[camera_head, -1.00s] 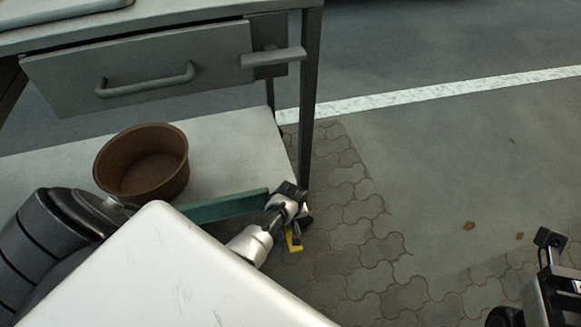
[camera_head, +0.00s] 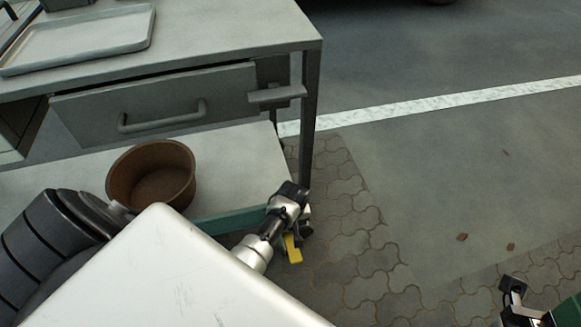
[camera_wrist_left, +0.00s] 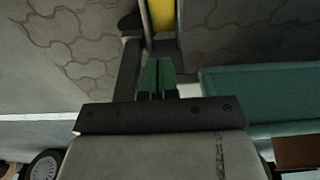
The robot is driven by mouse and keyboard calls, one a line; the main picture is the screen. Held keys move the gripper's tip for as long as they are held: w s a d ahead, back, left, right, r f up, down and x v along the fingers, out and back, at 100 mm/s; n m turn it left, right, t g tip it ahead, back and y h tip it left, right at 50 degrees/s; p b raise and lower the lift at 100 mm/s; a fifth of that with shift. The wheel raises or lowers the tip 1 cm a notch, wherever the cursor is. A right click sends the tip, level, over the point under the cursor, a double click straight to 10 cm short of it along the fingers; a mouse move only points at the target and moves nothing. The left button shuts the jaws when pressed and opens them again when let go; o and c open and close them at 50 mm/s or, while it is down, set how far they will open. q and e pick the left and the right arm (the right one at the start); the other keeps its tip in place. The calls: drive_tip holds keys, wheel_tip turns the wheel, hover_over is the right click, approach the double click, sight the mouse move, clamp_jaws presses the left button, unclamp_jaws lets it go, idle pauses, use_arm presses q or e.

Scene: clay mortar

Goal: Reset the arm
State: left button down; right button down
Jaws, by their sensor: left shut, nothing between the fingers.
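My left arm comes in from the left in the head view. Its wrist (camera_head: 287,205) is in front of the table's lower shelf, near the right table leg, with a yellow piece (camera_head: 292,248) just below it. In the left wrist view, the green fingers of my left gripper (camera_wrist_left: 157,66) are together with nothing between them. Part of my right arm (camera_head: 513,290) shows at the bottom right of the head view. Its fingertips cannot be made out clearly.
A grey table (camera_head: 225,35) with a handled drawer (camera_head: 160,100) is at the upper left. A grey tray (camera_head: 80,42) lies on top. A brown clay bowl (camera_head: 152,175) stands on the lower shelf (camera_head: 235,150). Open pavement (camera_head: 430,190) lies to the right.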

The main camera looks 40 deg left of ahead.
use_arm(q)
drive_tip(key=shift+r, duration=0.4)
